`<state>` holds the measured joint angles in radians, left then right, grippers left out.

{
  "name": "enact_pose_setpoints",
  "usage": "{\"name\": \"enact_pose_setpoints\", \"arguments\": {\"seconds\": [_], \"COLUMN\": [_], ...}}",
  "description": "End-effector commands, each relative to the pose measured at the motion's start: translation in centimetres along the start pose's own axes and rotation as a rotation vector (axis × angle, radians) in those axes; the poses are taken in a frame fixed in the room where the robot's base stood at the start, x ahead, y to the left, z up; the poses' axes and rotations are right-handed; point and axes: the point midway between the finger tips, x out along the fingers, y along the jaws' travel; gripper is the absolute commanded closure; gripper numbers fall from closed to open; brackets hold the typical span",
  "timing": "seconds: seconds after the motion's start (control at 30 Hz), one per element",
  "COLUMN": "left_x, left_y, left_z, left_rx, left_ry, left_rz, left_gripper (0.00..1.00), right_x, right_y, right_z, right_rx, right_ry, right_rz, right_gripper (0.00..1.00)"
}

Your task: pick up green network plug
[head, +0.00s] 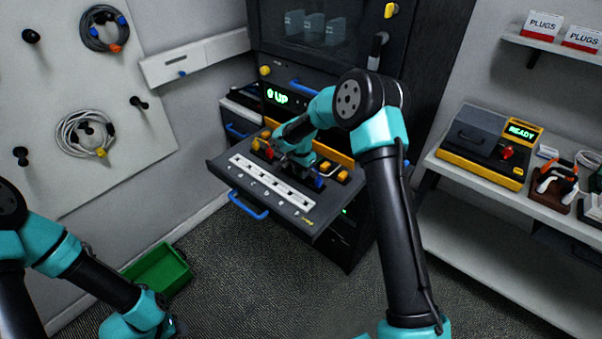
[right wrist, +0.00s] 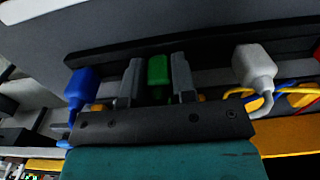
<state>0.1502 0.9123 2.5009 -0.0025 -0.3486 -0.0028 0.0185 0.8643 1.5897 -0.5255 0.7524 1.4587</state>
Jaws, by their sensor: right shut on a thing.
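The green network plug (right wrist: 157,72) sits between the two grey fingers of my right gripper (right wrist: 157,82) in the right wrist view. The gripper is shut on it. In the head view my right gripper (head: 300,162) is over the pulled-out drawer tray (head: 225,167) of the rack, and the arm hides the plug there. I cannot tell whether the plug is clear of the tray. Only links of my left arm show at the lower left of the head view; its fingers are not visible.
In the right wrist view a blue plug (right wrist: 82,86) is left of the gripper and a white plug (right wrist: 254,66) right. A white strip (head: 270,183) lies on the tray. A green bin (head: 160,272) stands on the floor. A shelf (head: 470,168) is at right.

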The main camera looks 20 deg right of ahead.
Motion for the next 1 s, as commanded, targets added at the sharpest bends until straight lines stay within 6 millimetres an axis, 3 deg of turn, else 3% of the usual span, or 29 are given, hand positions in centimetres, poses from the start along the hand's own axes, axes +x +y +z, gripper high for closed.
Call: {"name": "enact_pose_setpoints", "arguments": {"seconds": [0.27, 0.57, 0.77, 1.0], "left_x": [0.0, 0.0, 0.0, 0.0], "left_y": [0.0, 0.0, 0.0, 0.0], "left_z": [0.0, 0.0, 0.0, 0.0], "left_rx": [0.000, 0.000, 0.000, 0.000], "left_ry": [0.000, 0.000, 0.000, 0.000], "left_rz": [0.000, 0.000, 0.000, 0.000], "left_gripper": [0.59, 0.59, 0.59, 0.59], "right_x": [-0.4, -3.5, -3.8, -4.2], "right_y": [0.0, 0.0, 1.4, 4.3], "right_z": [0.0, -0.1, 1.8, 5.3], "right_rx": [0.000, 0.000, -0.002, -0.004], "right_ry": [0.000, 0.002, -0.001, 0.000], "right_rz": [-0.001, -0.002, 0.001, 0.002], "right_gripper": [0.98, 0.98, 0.98, 0.98]}}
